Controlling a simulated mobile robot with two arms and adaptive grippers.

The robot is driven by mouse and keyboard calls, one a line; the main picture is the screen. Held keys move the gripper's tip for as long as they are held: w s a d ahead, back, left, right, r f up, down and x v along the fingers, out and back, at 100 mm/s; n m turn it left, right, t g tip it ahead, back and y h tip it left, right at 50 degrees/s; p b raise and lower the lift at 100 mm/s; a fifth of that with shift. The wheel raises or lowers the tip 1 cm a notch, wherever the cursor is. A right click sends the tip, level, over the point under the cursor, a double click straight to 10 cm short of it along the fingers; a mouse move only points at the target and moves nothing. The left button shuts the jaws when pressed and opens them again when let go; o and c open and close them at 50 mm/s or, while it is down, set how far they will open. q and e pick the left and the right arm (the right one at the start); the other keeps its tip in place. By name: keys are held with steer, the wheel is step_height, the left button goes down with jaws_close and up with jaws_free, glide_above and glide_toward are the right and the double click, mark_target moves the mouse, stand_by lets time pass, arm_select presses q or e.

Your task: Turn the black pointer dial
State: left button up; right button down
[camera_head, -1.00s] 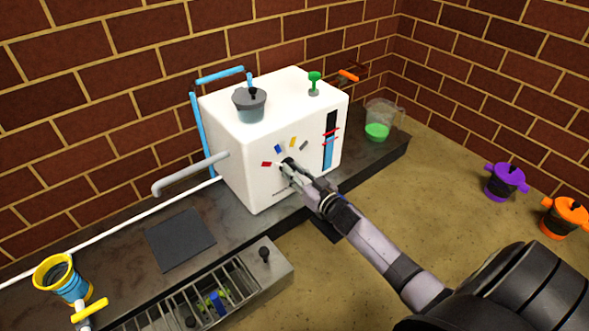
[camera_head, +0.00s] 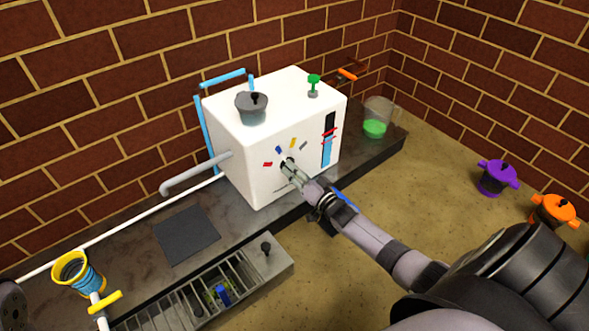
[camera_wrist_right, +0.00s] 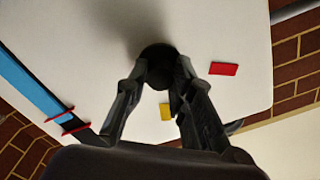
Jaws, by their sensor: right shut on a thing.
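The black pointer dial (camera_wrist_right: 158,60) is on the front face of the white box-shaped machine (camera_head: 245,165). Coloured marks sit around it, among them a red mark (camera_head: 268,164) and a yellow mark (camera_head: 293,143). My right gripper (camera_head: 287,166) reaches the front face from the lower right and is shut on the dial. In the right wrist view its two fingers (camera_wrist_right: 158,78) press on either side of the round dial. The fingers hide much of the dial, and I cannot tell which way its pointer faces. My left gripper is not in view.
A grey pipe (camera_head: 195,175) sticks out at left. A jug with green liquid (camera_head: 375,125) stands at right. Purple (camera_head: 497,177) and orange (camera_head: 552,211) pots stand far right.

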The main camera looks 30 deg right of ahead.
stand_by(0.4)
steer(key=c, duration=1.4)
jaws_free()
steer(key=shift+o, duration=0.2)
steer(key=s, duration=1.2)
steer(key=shift+d, duration=0.45)
